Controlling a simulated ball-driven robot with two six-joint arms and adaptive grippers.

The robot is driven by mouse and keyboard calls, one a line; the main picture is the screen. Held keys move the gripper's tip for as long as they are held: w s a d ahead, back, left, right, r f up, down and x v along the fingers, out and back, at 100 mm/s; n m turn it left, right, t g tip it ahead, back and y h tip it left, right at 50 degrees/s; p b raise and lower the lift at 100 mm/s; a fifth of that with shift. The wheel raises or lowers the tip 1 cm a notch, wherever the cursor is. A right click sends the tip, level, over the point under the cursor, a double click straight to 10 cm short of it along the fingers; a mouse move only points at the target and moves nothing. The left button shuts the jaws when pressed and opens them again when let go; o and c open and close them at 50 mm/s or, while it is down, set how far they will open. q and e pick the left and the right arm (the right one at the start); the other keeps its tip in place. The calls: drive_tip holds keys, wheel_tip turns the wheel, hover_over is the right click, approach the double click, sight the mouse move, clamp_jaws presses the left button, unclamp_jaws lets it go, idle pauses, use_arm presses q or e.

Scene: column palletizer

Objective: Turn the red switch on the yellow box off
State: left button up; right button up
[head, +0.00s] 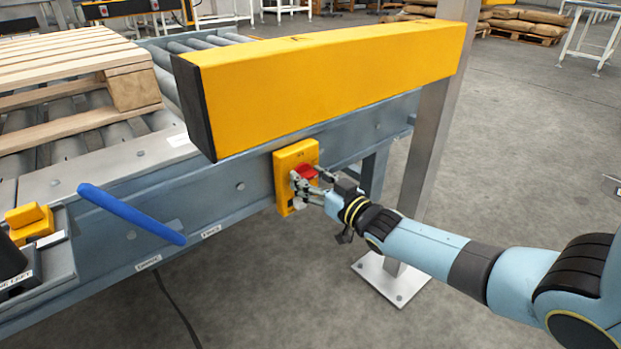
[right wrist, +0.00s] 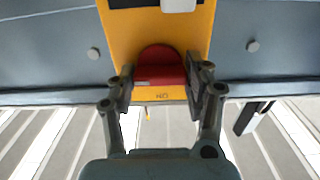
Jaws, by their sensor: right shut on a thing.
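The yellow box (head: 285,161) is mounted on the grey side rail of the conveyor in the head view. It fills the upper middle of the right wrist view (right wrist: 119,27). The red switch (right wrist: 160,64) sits on the box's face, with "ON" lettering beside it. In the head view the red switch (head: 306,171) shows partly behind my fingers. My right gripper (head: 308,180) is at the box, its fingers closed on the two sides of the switch. The same right gripper (right wrist: 160,82) shows in the wrist view. My left gripper is not in view.
A large yellow beam (head: 330,88) runs above the box, and a metal post (head: 428,145) stands to the right. A blue handle (head: 130,213) sticks out at left. A wooden pallet (head: 65,65) lies on the rollers. Open floor lies at right.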

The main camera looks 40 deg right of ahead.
drive_tip(key=shift+s+f, duration=0.1)
drive_tip(key=shift+f, duration=0.05)
drive_tip(key=o, duration=1.2)
drive_tip(key=s, duration=0.8)
drive_tip(key=s+d, duration=0.1)
drive_tip(key=s, duration=0.3)
